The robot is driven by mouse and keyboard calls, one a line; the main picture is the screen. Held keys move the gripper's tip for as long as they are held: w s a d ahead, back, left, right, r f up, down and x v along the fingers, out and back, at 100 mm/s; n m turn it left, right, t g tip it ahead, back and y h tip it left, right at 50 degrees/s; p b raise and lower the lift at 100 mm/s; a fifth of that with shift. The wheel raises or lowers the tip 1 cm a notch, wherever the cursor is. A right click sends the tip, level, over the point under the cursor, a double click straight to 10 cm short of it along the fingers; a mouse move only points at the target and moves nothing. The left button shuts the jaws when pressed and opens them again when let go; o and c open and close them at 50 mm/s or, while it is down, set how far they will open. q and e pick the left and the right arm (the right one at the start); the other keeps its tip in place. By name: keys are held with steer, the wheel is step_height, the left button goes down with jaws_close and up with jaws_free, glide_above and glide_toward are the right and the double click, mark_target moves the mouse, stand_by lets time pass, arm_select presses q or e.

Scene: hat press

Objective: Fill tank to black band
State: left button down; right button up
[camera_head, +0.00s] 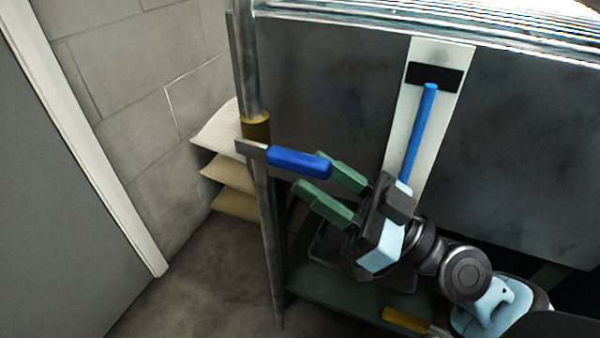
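The tank (325,85) is a large dark grey box with a pale gauge strip (401,120) on its front. A black band (435,75) crosses the strip near its top. A blue level column (418,130) rises up the strip, and its top overlaps the lower part of the band. A valve with a blue lever handle (298,162) sits on the vertical pipe (264,200), the lever pointing right. My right gripper (316,174) is open, its green fingers apart at the lever's free end. I cannot tell whether they touch it. My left gripper is out of view.
Tan stacked sheets (225,165) stick out behind the pipe at left. A dark green shelf (335,299) lies below the tank, with a yellow object (405,320) at its front edge. Bare floor (200,285) shows at lower left, beside a block wall (120,65).

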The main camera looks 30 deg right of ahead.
steer(key=shift+b+v, duration=0.95)
steer(key=shift+v, duration=0.5)
